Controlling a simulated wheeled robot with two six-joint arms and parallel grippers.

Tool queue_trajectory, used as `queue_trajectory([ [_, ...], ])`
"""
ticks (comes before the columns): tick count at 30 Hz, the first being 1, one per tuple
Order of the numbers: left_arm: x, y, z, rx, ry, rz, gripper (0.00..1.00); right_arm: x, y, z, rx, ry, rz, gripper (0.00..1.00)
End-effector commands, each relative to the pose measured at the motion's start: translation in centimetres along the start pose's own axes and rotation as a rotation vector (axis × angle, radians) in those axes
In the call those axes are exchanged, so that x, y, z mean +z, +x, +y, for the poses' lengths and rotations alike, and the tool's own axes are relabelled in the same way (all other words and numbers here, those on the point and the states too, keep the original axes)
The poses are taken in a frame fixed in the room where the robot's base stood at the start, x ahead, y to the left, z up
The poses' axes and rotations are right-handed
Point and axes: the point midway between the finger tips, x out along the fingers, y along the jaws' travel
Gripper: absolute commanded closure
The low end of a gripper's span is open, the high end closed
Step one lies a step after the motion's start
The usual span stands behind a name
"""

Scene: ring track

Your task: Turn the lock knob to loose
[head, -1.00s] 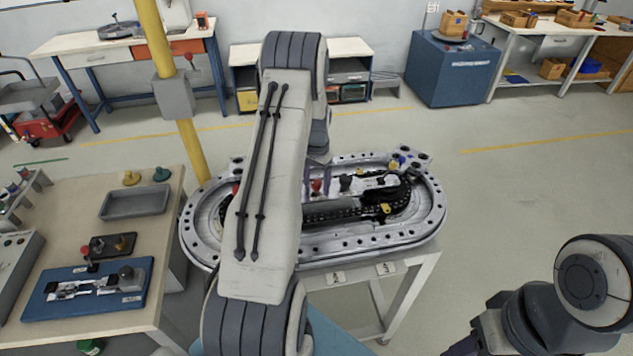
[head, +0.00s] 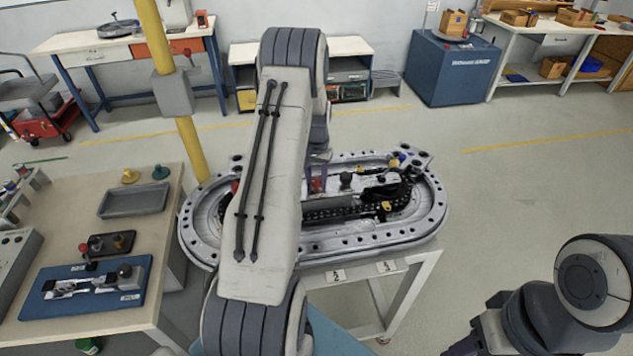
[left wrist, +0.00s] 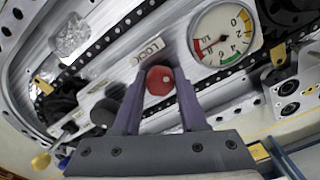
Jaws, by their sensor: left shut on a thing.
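The red lock knob (left wrist: 160,80) sits beside a plate marked LOCK (left wrist: 147,50) in the left wrist view. My left gripper (left wrist: 157,88) is shut on it, with a purple finger on either side. In the head view the red knob (head: 318,185) shows only in part at the middle of the ring track (head: 412,232), below my left gripper (head: 317,177). My left arm hides part of the track's left side. The knob's turn position cannot be read. My right arm shows at the lower right, but its gripper is out of view.
A round gauge (left wrist: 221,36) stands close to the red knob, and a dark knob (left wrist: 104,112) is on the other side. A clear knob (left wrist: 69,35) lies farther off. A bench (head: 60,220) with a tray and a blue fixture stands left. Floor on the right is clear.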

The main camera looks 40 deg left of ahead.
Motion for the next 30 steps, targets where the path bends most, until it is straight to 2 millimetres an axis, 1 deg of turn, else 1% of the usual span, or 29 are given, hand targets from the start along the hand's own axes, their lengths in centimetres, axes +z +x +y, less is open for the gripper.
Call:
queue_trajectory([
  [9, -0.1, 0.0, 0.0, 0.0, -0.301, 0.003, 1.0, 0.1, 0.9, 0.1, 0.0, -0.001, 0.0, 0.5],
  [30, -0.1, -0.1, 0.0, 0.001, -0.957, 0.005, 1.0, 0.1, 2.0, 0.1, 0.0, -0.001, 0.0, 0.5],
])
